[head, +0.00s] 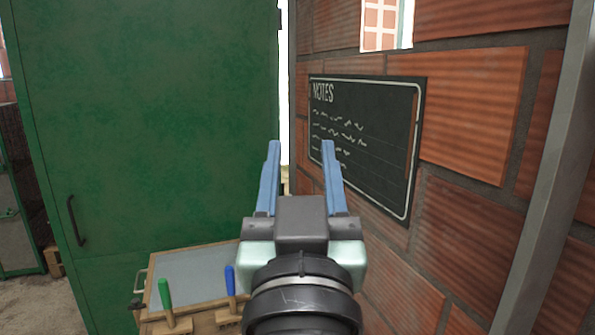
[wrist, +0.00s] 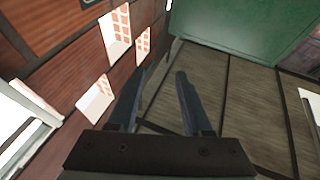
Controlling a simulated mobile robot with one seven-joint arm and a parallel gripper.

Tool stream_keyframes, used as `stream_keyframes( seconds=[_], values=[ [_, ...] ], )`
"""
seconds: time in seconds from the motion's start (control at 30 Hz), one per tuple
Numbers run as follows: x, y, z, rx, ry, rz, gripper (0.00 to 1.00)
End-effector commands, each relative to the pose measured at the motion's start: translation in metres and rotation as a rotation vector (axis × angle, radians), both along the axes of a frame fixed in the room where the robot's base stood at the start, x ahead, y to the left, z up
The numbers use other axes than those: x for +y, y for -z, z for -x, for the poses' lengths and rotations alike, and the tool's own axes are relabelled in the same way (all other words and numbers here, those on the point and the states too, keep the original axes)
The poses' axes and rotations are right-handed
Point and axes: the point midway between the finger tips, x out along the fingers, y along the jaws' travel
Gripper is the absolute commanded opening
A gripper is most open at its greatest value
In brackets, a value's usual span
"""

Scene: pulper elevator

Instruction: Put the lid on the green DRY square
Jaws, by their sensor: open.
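My gripper (head: 301,147) is raised in the middle of the head view. Its two blue fingers stand apart with nothing between them. It also shows in the wrist view (wrist: 161,74), open and empty. I cannot make out a lid or a green square marked DRY in either view. My arm and gripper hide part of the area below and behind them.
A large green metal door (head: 150,120) stands at left, with a dark handle (head: 77,221). A dark NOTES board (head: 365,140) hangs on the brick wall (head: 470,120). A grey-topped wooden surface (head: 195,275) lies lower left, with green-handled (head: 165,294) and blue-handled (head: 230,280) tools before it.

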Motion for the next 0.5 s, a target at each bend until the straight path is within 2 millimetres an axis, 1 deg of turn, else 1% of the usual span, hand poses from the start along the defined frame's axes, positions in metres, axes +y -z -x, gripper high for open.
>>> stream_keyframes(
  seconds=[0.03,0.1,0.2,0.3,0.5],
  values=[
    [0.002,-0.033,0.021,-0.116,-0.005,-0.001,0.49],
    [0.003,-0.066,0.047,-0.244,-0.008,-0.003,0.49],
    [0.003,-0.094,0.074,-0.366,-0.010,-0.006,0.49],
    [0.004,-0.106,0.087,-0.420,-0.012,-0.007,0.49],
    [0.004,-0.107,0.088,-0.426,-0.012,-0.007,0.49]
  ],
)
